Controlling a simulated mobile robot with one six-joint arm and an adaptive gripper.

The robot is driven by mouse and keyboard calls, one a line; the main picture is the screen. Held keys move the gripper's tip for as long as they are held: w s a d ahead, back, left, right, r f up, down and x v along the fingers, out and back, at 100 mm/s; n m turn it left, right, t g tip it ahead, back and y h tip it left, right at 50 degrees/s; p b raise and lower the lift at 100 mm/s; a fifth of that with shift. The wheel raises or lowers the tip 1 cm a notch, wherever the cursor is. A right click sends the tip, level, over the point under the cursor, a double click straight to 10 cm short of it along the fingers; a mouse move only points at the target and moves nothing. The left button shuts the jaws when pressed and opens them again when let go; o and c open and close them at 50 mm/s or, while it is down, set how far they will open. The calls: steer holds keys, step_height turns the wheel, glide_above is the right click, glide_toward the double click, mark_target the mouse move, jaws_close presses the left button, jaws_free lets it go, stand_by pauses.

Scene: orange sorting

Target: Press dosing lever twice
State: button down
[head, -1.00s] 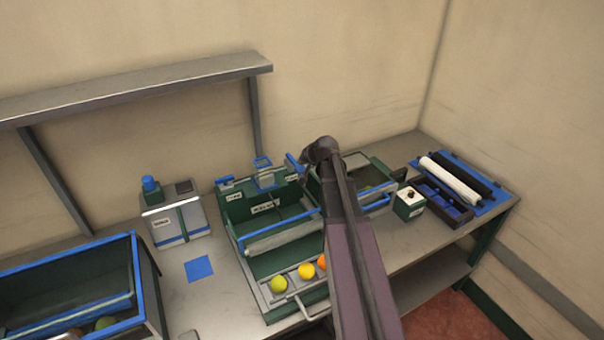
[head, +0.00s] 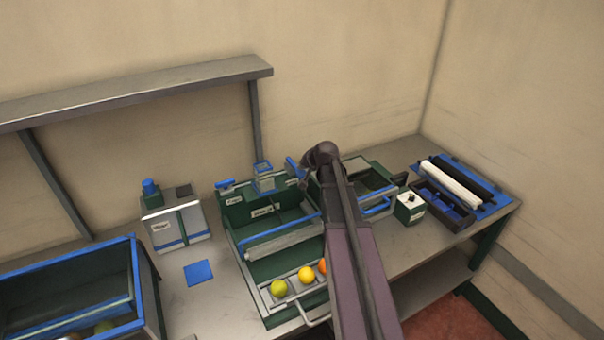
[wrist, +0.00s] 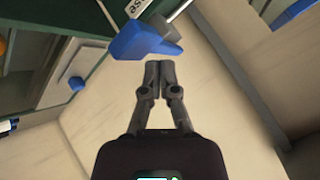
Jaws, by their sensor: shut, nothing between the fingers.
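A blue lever (wrist: 145,40) on a grey shaft shows in the wrist view, beside a green panel with a white label (wrist: 138,6) that is only partly in frame. My gripper (wrist: 160,66) is shut and empty, its fingertips right by the lever's lower edge; I cannot tell whether they touch. In the head view a blue lever (head: 293,168) stands at the back of the green washing station (head: 236,222), just left of my arm's end. My gripper is hidden behind my arm in that view.
A white box with a blue cap (head: 150,188) stands left, a blue-rimmed bin (head: 137,262) front left. A roller tray (head: 489,208) is at the right. Walls stand close behind.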

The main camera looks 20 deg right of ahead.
mark_target(302, 174)
steer(key=shift+f, duration=0.1)
stand_by(0.6)
steer(key=shift+f+b, duration=0.3)
steer(key=shift+b, duration=0.15)
steer(key=shift+f+b, duration=1.35)
steer(key=shift+f, duration=0.05)
stand_by(2.3)
stand_by(0.6)
steer(key=shift+r+p, duration=1.85)
steer(key=shift+r, duration=0.1)
steer(key=shift+r+p, duration=2.4)
steer(key=shift+p, duration=0.1)
